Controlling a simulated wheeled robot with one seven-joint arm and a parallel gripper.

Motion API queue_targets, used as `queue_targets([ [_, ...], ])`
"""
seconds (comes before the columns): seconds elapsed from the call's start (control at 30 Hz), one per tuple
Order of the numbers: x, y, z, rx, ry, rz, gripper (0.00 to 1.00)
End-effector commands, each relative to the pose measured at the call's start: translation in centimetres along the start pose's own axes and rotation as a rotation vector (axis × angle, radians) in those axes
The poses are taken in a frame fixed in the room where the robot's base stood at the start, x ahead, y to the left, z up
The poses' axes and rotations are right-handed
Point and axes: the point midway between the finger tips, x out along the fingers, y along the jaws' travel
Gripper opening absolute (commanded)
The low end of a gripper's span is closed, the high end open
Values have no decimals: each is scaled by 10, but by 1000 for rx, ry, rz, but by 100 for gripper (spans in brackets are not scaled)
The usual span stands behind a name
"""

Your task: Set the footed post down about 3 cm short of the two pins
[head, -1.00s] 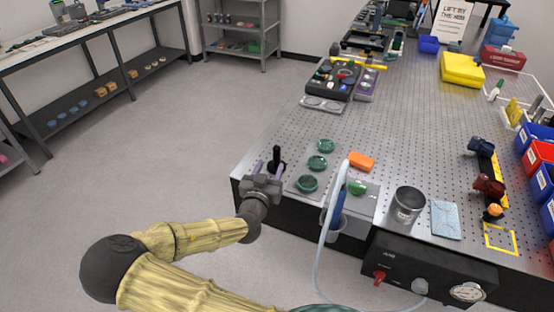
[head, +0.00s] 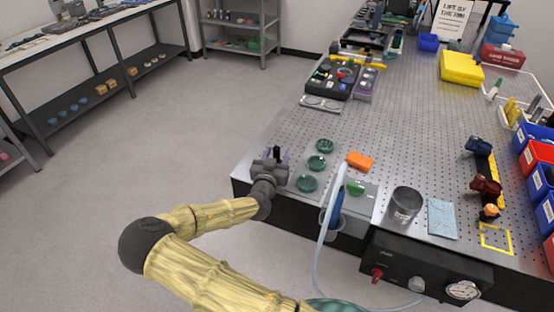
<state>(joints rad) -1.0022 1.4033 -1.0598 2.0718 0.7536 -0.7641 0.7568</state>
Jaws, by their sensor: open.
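A slim black upright piece (head: 277,153), which looks like the footed post, stands near the left edge of the perforated metal table (head: 400,130). Its lower part and foot are hidden behind my gripper. The two pins cannot be made out in this view.
Several green round dishes (head: 317,162) stand in a row just right of my gripper. The table beyond the dishes is mostly clear.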

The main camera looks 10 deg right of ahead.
Motion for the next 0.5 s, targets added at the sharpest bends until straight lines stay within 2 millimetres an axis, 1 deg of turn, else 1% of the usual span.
queue_targets([
  [0.5, 0, -2, 0, 0, -1, -3, 46],
])
